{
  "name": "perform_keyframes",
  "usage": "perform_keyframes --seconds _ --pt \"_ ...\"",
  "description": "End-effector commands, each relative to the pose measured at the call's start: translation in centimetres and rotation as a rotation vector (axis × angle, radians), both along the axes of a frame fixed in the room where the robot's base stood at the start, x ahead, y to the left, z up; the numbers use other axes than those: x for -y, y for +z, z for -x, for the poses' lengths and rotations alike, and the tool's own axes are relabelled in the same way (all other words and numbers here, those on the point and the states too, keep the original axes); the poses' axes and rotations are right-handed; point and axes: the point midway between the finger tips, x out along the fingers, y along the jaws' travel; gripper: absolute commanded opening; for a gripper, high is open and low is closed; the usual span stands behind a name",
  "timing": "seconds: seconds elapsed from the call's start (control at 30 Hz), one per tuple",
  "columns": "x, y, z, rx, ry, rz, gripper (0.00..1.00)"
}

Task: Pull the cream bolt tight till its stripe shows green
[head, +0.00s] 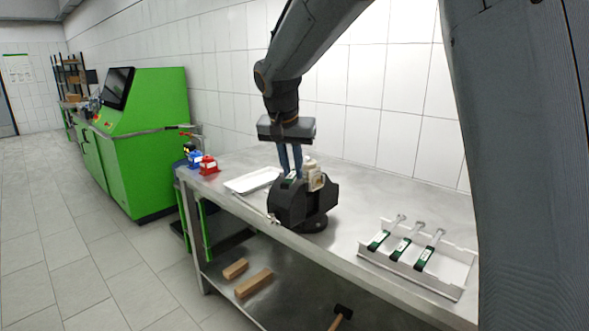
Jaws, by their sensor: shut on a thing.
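A black pump (289,202) stands on the steel bench. A cream part (315,178), which looks like the cream bolt, sits at its upper right; its stripe is too small to read. My gripper (291,170) points down over the top of the pump, just left of the cream part. Its blue fingers are shut on a small green and white piece (290,177), which looks like the handle of a green wrench. Where this tool meets the bolt is hidden or too small to tell.
A rack (453,291) with several green-handled wrenches (402,247) lies at the bench's right. Wooden blocks (253,283) lie on the lower shelf. A green machine (150,140) stands behind.

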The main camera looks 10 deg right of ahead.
Motion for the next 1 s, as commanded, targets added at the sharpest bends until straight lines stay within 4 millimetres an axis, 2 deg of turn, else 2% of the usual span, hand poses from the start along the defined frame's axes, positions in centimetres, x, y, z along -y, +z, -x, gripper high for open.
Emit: perform_keyframes --seconds 1.0 --pt "-1.4 0.0 -0.8 0.000 -0.106 0.000 0.00"
